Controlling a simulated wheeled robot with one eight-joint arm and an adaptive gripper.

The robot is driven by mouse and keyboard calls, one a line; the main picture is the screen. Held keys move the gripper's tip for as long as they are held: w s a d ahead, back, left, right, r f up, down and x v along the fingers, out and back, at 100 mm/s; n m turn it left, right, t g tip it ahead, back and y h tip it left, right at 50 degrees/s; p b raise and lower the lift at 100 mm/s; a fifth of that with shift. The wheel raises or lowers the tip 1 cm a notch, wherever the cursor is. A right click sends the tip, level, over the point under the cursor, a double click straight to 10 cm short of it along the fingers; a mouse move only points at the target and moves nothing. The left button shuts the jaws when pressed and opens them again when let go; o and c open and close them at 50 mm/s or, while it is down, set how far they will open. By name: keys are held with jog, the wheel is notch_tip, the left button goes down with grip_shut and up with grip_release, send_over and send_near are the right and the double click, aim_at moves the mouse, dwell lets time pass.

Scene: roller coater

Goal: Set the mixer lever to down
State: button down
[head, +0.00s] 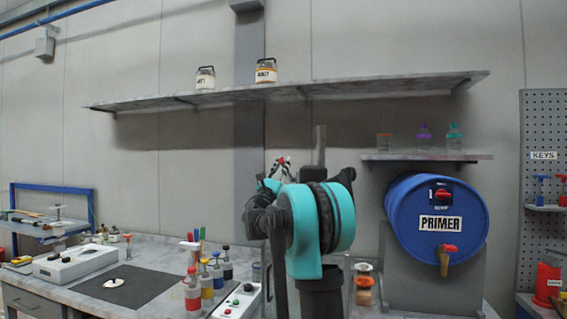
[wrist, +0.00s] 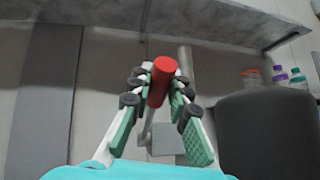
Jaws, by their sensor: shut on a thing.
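The mixer lever's red cylindrical grip (wrist: 160,80) is between the fingers of my gripper (wrist: 158,88) in the wrist view. The fingers are shut on it, and the grip stands up, tilted slightly to the right. A thin pale rod shows below the grip, beside a grey block (wrist: 166,140). In the head view my gripper (head: 280,163) is small and mostly behind my teal arm, with a bit of red at its tips. The mixer's body is largely hidden there; a grey post (head: 320,144) rises behind the arm.
A long shelf (head: 300,88) with two jars runs above. To the right stand the blue PRIMER drum (head: 437,205) and a short shelf (head: 428,157) with small bottles. Several coloured bottles (head: 207,275) and a white control box (head: 237,300) crowd the bench left of my arm.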

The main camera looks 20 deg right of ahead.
dwell(0.3)
jog(key=c, duration=1.4)
grip_release()
jog(key=v, duration=1.2)
